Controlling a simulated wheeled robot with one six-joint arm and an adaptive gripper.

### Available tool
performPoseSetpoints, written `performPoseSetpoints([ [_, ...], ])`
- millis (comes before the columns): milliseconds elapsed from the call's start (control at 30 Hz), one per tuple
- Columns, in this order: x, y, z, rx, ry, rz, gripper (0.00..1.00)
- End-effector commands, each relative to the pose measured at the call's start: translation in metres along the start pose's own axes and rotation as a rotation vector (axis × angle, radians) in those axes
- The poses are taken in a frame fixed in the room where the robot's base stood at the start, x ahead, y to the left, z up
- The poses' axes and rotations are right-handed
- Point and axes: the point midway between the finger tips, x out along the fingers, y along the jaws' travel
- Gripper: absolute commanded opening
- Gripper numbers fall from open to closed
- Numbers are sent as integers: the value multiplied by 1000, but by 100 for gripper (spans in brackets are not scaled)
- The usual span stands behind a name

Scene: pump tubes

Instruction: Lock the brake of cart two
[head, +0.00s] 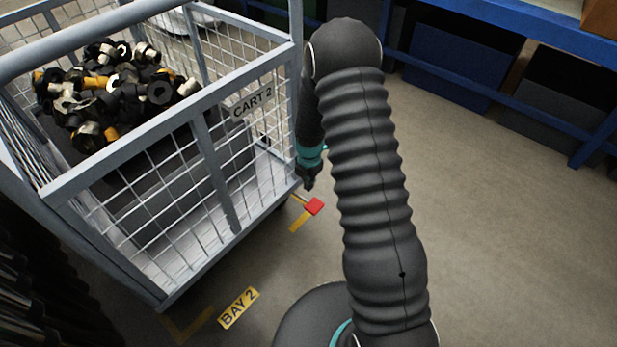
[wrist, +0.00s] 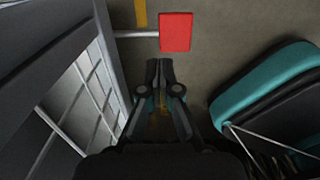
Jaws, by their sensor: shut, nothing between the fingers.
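Cart two is a grey wire-mesh cart (head: 215,150) with a "CART 2" label (head: 252,104), at the left in the head view. A red brake pedal (head: 314,206) sticks out on a short metal rod from the cart's lower right corner. It also shows at the top of the wrist view (wrist: 175,32). My gripper (head: 308,186) points down beside that corner, just above and behind the pedal in the head view. In the wrist view its fingertips (wrist: 160,62) are together and empty, just short of the pedal. I cannot tell whether they touch it.
The cart holds a heap of black, white and orange pump parts (head: 110,95). A "BAY 2" floor label (head: 238,308) and yellow floor marks lie near the cart. A blue rack with dark bins (head: 455,65) stands at the back right. The floor at the right is clear.

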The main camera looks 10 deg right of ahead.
Motion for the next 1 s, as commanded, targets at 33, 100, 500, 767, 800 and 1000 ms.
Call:
performPoseSetpoints([
  [33, 11, -1, -1, 0, 2, -3, 0],
  [100, 24, -1, -1, 0, 2, -3, 0],
  [500, 74, 0, 0, 0, 1, -1, 0],
  [767, 80, 0, 0, 0, 0, 1, 0],
  [800, 80, 0, 0, 0, 0, 1, 0],
  [1000, 80, 0, 0, 0, 0, 1, 0],
])
